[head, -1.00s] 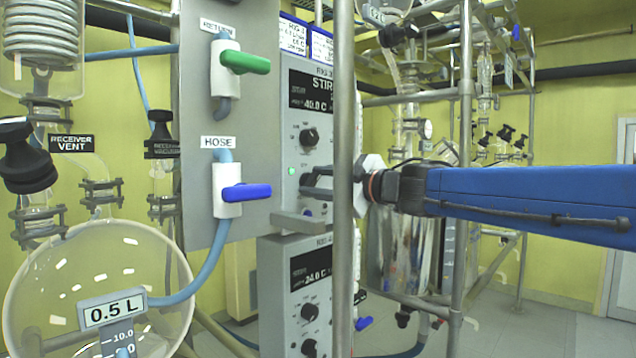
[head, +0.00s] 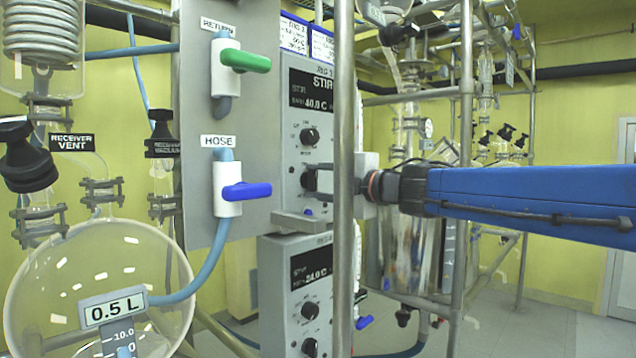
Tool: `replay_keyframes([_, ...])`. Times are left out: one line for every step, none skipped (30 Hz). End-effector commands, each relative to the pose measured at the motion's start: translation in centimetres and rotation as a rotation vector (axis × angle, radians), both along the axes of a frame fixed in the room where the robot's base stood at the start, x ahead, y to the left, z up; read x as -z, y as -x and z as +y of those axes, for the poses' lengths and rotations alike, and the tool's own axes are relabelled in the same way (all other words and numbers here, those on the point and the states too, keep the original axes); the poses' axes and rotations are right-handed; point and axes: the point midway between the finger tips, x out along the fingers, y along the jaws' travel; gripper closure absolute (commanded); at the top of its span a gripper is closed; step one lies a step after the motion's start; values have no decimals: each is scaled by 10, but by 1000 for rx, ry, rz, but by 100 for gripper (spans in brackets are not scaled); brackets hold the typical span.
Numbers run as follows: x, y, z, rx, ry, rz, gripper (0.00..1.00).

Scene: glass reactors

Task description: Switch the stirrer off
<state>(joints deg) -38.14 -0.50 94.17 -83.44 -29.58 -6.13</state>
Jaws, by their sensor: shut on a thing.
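The stirrer control unit (head: 290,207) is a grey box with a black display reading STIR and 40.0 C. It has an upper black knob (head: 310,136) and a lower black knob (head: 308,180). My gripper (head: 316,182) reaches in from the right and is shut on the lower knob. The metal post in front hides part of the gripper. The small lamp (head: 291,170) beside the lower knob looks unlit.
A vertical metal post (head: 344,240) stands just in front of the unit. A second control unit (head: 268,262) sits below. A grey valve panel (head: 196,170) with a green handle (head: 246,60) and a blue handle (head: 247,190) is left. A round glass flask (head: 40,290) stands at lower left.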

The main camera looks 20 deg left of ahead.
Motion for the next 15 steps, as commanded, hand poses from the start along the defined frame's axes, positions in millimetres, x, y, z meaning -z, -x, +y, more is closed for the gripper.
replay_keyframes([2,0,0,-1,7,-8,82])
replay_keyframes([2,0,0,-1,9,-14,82])
replay_keyframes([2,0,0,-1,12,-21,82])
replay_keyframes([2,0,0,-1,13,-25,82])
replay_keyframes([2,0,0,-1,15,-28,82])
replay_keyframes([2,0,0,-1,16,-31,82])
replay_keyframes([2,0,0,-1,17,-33,82])
replay_keyframes([2,0,0,-1,17,-34,82])
replay_keyframes([2,0,0,-1,18,-36,82])
replay_keyframes([2,0,0,-1,18,-36,82])
replay_keyframes([2,0,0,-1,18,-36,82])
replay_keyframes([2,0,0,-1,18,-36,82])
replay_keyframes([2,0,0,-1,18,-36,82])
replay_keyframes([2,0,0,-1,18,-36,82])
replay_keyframes([2,0,0,-1,18,-36,82])
